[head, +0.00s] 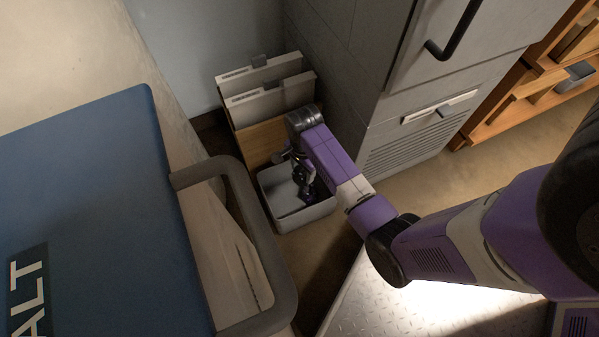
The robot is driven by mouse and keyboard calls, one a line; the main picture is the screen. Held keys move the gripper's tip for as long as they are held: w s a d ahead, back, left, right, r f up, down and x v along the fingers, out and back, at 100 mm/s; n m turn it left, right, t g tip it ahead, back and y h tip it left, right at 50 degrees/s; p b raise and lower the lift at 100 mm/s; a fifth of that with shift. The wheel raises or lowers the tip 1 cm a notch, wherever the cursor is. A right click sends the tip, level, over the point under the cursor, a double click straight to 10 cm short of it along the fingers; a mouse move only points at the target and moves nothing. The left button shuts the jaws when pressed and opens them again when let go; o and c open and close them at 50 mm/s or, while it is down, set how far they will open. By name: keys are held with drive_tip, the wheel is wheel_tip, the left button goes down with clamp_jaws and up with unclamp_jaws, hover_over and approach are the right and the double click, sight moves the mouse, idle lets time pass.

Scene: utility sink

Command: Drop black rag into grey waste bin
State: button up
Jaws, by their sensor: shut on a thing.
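The grey waste bin (309,217) stands on the floor in the middle of the head view, open at the top. My gripper (307,190) points down over the bin opening, at or just inside the rim. It is shut on a small dark thing that I take to be the black rag. The rag's outline merges with the dark fingers, so its shape and how far it hangs into the bin cannot be told. My wrist and arm hide the bin's back right corner.
A wooden box with white file folders (270,95) stands right behind the bin. A grey cabinet (400,140) rises to the right. A blue case (90,200) with a grey handle (275,270) is at the left, close to the bin.

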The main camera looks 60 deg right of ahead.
drive_tip(key=shift+f+b, duration=2.5)
drive_tip(key=shift+f, duration=0.05)
drive_tip(key=o, duration=1.4)
drive_tip(key=shift+r, duration=0.1)
wheel_tip(320, 180, up, 8)
drive_tip(key=p, duration=0.4)
drive_tip(key=shift+s+p, duration=0.1)
drive_tip(key=shift+p, duration=0.2)
drive_tip(key=shift+f, duration=0.2)
